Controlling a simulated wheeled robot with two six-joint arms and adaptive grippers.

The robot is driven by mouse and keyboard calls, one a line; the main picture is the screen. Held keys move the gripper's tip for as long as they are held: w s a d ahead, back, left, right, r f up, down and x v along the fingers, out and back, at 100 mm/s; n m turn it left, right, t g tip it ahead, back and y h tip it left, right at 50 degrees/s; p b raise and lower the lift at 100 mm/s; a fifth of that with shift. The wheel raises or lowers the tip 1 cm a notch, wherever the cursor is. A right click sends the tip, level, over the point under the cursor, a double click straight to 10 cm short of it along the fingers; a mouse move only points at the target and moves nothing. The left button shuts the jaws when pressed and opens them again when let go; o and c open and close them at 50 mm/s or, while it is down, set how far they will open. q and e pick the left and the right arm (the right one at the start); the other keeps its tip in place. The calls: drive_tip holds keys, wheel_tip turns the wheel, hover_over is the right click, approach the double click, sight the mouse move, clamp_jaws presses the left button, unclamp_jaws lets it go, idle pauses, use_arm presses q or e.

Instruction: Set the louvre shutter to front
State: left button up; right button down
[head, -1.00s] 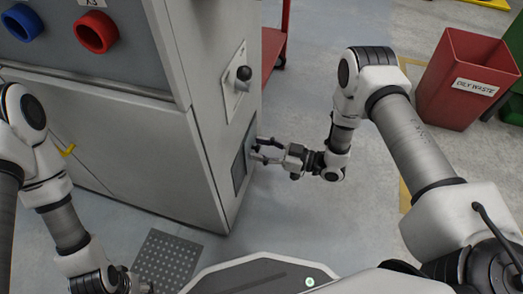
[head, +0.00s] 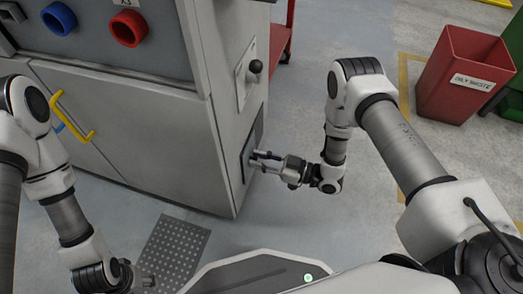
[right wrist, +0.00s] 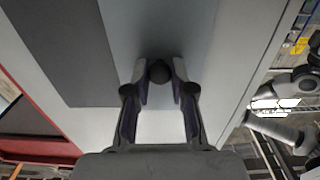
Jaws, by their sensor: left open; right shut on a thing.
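The louvre shutter (head: 246,166) is a light grey plate low on the cabinet's side face, at the end nearer me. A dark panel (head: 259,129) shows beyond it, and this also shows at upper left in the right wrist view (right wrist: 62,52). A dark round knob (right wrist: 159,71) stands on the plate. My right gripper (head: 258,161) reaches it from the right, and its fingers (right wrist: 159,84) are shut on the knob from both sides. My left gripper (head: 147,281) is open and empty, low at the left, away from the cabinet.
A ball-ended lever (head: 256,67) sticks out of a plate above the shutter. A red bin (head: 465,75) stands at the right, a red cart (head: 285,40) behind.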

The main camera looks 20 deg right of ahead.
drive_tip(key=shift+s+a, duration=0.15)
drive_tip(key=shift+s, duration=0.05)
drive_tip(key=c, duration=1)
unclamp_jaws()
drive_tip(key=v, duration=1.2)
drive_tip(key=shift+w, duration=0.1)
